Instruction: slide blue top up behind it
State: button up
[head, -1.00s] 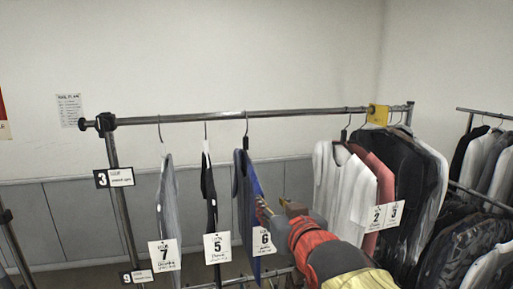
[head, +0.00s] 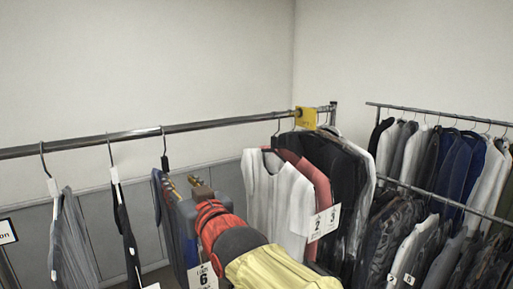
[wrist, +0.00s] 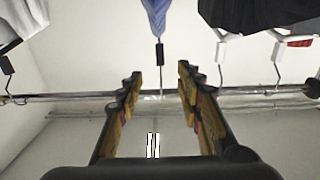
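The blue top (head: 171,232) hangs edge-on from a dark hook on the rail (head: 225,123), with a tag "6" at its front. My gripper (head: 186,187) is at its shoulder height, just right of it, partly covering it. In the wrist view, which looks upside down, the blue top (wrist: 155,12) is at the top, and its hook runs down to the rail (wrist: 75,96). My gripper (wrist: 160,78) is open there, fingers apart on either side of the hook's line. The hook does not look gripped. The white top (head: 270,195) hangs further right.
A black garment (head: 125,238) and a grey one (head: 72,240) hang to the left. Coral and black garments crowd behind the white top by a yellow divider (head: 306,118). The rail between the blue and white tops is bare. Another full rack (head: 445,115) stands at right.

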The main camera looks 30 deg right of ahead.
jog(key=p, duration=0.4)
send_near(166, 165)
jog(key=shift+w, duration=2)
jog(key=shift+w+p, duration=2.45)
jog(key=shift+w, duration=0.85)
jog(key=shift+d+f+b, duration=0.1)
jog(key=shift+d+b, duration=0.4)
jog(key=shift+d, duration=0.15)
jog(key=d+p, duration=0.6)
jog(key=d, duration=2.5)
jog(key=shift+d+p, duration=0.2)
jog(key=shift+p, duration=0.2)
jog(key=shift+a, duration=0.65)
jog(key=s, duration=1.3)
